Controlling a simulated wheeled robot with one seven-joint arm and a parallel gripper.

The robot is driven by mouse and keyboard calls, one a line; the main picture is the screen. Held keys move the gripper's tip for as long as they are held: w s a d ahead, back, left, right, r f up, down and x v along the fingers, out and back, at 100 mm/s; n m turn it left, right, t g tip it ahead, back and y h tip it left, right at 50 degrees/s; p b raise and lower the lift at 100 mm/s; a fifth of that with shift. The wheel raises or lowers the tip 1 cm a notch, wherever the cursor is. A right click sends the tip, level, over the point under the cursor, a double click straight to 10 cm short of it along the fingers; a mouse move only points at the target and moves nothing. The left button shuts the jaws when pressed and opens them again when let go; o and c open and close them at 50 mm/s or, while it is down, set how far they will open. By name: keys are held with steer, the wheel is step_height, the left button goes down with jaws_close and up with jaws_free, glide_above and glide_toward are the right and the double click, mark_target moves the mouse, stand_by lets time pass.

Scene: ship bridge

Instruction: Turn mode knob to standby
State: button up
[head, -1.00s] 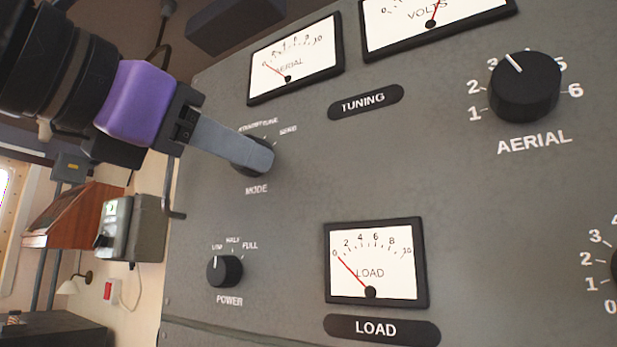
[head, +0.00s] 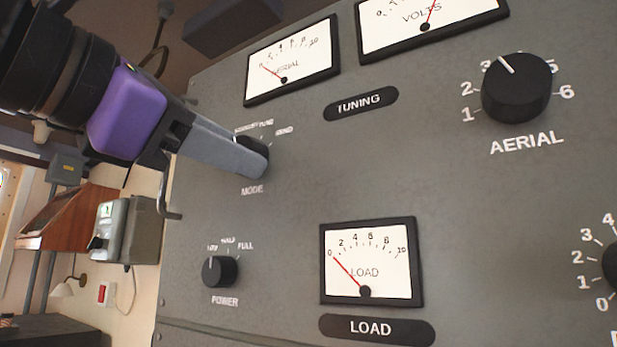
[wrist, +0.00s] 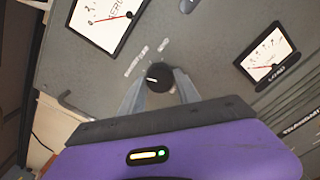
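The mode knob (head: 254,146) is a small round black knob on the grey panel, above the word MODE. Its labels lie in an arc above it, too small to read surely. My gripper (head: 248,150) has its grey fingers on either side of the knob, closed against it; the near finger covers part of it. In the wrist view, the knob (wrist: 158,77) sits between the two fingertips of my gripper (wrist: 160,80). A short white mark on it points left there, below the leftmost label. In the head view this mark is hidden.
The power knob (head: 220,271) is below the mode knob. The load meter (head: 371,262) is at lower middle, and the aerial meter (head: 291,60) is above. The large aerial knob (head: 516,88) is at right. A bent metal handle (head: 168,199) sticks out at the panel's left edge.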

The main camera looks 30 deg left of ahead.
steer(key=o, duration=0.4)
steer(key=shift+o, duration=0.2)
steer(key=s+b, duration=0.2)
steer(key=s, duration=0.6)
steer(key=shift+a, duration=0.3)
